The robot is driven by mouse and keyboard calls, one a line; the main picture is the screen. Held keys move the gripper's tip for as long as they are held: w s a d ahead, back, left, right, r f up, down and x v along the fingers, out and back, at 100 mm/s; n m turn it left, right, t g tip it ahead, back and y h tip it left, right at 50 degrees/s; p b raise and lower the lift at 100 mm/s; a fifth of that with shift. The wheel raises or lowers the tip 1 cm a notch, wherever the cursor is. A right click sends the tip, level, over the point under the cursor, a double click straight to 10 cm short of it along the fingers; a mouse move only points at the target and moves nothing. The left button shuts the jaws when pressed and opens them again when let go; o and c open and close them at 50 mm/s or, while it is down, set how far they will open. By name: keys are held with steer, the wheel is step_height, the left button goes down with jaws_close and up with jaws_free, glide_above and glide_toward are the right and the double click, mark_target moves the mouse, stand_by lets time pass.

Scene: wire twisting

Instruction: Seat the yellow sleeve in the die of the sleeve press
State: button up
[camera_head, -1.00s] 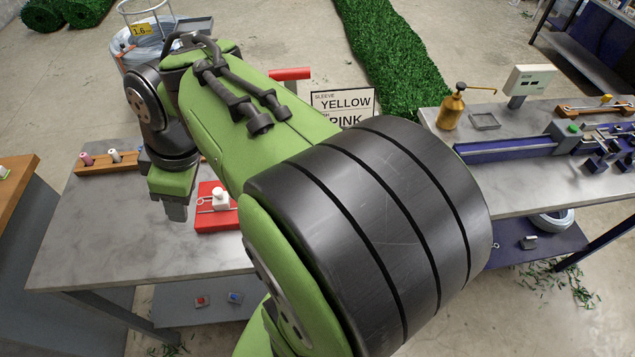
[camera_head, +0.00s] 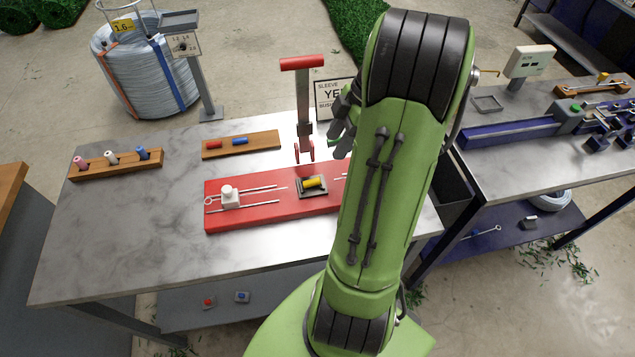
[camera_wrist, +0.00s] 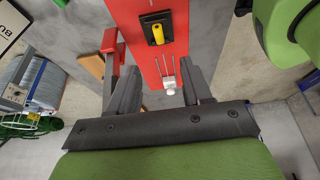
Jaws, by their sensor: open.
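The yellow sleeve (camera_head: 314,182) lies on the grey die (camera_head: 311,193) of the red press base (camera_head: 265,214). The sleeve (camera_wrist: 157,33) also shows in the wrist view, lying along the middle of the dark die (camera_wrist: 149,20). I cannot tell how deep it sits. The red-handled press lever (camera_head: 304,110) stands upright behind the die. My gripper (camera_wrist: 163,72) is open and empty, apart from the sleeve. In the head view my arm hides the right end of the press base and much of the gripper.
A white slider block (camera_head: 230,198) on rods sits on the base's left part. Behind are a wooden holder (camera_head: 240,150) with red and blue sleeves and a rack (camera_head: 120,168) with pink, white and blue spools. A sign (camera_head: 333,98) stands beside the lever. The table's left front is clear.

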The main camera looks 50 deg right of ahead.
mark_target(314, 180)
steer(key=x, duration=0.4)
steer(key=b+x, duration=0.1)
steer(key=x, duration=0.4)
steer(key=b+x, duration=0.1)
steer(key=x, duration=0.3)
steer(key=shift+w+d+f, duration=0.1)
steer(key=shift+d+f, duration=0.1)
steer(key=shift+r, duration=0.1)
jaws_close()
